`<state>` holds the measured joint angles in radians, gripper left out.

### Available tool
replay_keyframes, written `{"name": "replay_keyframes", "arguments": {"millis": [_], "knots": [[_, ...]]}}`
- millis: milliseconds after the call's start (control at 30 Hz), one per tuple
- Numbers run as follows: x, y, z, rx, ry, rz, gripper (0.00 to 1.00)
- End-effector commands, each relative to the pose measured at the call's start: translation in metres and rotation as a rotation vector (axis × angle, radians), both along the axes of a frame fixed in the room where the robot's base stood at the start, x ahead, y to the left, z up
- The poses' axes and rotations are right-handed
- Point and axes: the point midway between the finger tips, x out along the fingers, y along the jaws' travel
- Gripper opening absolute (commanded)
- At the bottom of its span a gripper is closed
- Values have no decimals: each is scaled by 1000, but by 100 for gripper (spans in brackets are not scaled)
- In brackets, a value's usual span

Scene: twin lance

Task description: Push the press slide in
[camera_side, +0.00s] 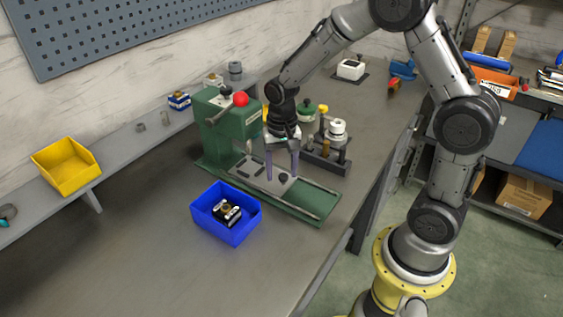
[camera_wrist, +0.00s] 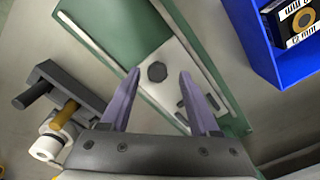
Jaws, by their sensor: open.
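The green press (camera_side: 213,140) stands on the bench, with a lever ending in a red ball (camera_side: 241,98). Its slide, a light grey plate (camera_side: 259,178), lies on the green rail base that runs out to the lower right. The slide (camera_wrist: 172,55) also shows in the wrist view, with a dark hexagonal knob (camera_wrist: 157,72) and a dark slotted part. My gripper (camera_side: 281,179) points down over the slide, its two purple fingers apart and empty. In the wrist view, the knob appears between the fingertips (camera_wrist: 159,73). I cannot tell whether the fingertips touch the plate.
A dark holder with pegs (camera_side: 328,162) stands behind the rail, near my gripper. A yellow bin (camera_side: 66,166) sits at the left. The bench front is clear.

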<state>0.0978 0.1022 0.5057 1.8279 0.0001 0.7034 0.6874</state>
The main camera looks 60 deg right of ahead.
Motion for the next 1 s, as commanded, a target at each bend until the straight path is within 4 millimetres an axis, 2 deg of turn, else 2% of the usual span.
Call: {"name": "replay_keyframes", "arguments": {"millis": [167,500,633,800,1000], "knots": [[1,0,18,-1,-5,0,62],[1,0,90,-1,-8,0,62],[1,0,113,-1,-8,0,62],[1,0,132,-1,-5,0,62],[0,0,138,-1,-4,0,62]]}}
